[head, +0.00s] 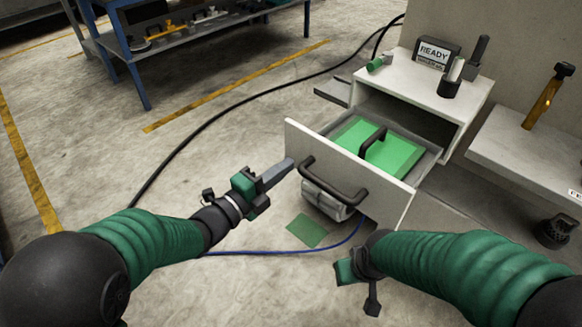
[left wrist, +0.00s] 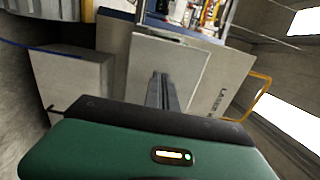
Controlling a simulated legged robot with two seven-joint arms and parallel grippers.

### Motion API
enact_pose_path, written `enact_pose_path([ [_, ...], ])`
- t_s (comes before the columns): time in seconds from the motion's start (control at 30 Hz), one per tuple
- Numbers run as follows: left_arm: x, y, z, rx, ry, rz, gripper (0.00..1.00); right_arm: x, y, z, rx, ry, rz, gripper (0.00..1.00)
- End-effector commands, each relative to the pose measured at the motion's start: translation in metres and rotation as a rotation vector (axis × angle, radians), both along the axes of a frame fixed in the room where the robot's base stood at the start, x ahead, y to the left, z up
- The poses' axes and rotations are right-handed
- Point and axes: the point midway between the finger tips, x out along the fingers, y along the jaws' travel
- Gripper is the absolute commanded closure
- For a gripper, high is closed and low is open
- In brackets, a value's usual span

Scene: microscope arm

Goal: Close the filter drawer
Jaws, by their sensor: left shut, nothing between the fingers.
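The filter drawer (head: 325,171) is pulled out of the white cabinet (head: 423,82). Its pale front panel has a black bar handle. A bright green filter block (head: 398,154) with its own black handle sits in the drawer. My left gripper (head: 286,168) is shut and empty, pointing at the left part of the drawer front; the head view does not settle whether it touches. In the left wrist view its shut fingers (left wrist: 161,90) point at a pale panel. My right gripper (head: 345,270) is low, in front of the drawer's right side; its fingertips are not clear.
A grey bundle (head: 326,201) lies under the drawer front. Cables cross the floor, which is otherwise open at left.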

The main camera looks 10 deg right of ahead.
Motion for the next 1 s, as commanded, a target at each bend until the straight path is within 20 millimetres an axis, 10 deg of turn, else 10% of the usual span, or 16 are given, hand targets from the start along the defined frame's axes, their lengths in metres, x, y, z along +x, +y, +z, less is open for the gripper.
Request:
enact_pose_path([
  [1.0,0.042,-0.057,-0.001,0.0,0.0,-0.003,1.0,0.0,0.0,-0.014,0.0,0.0,0.0,0.62],
])
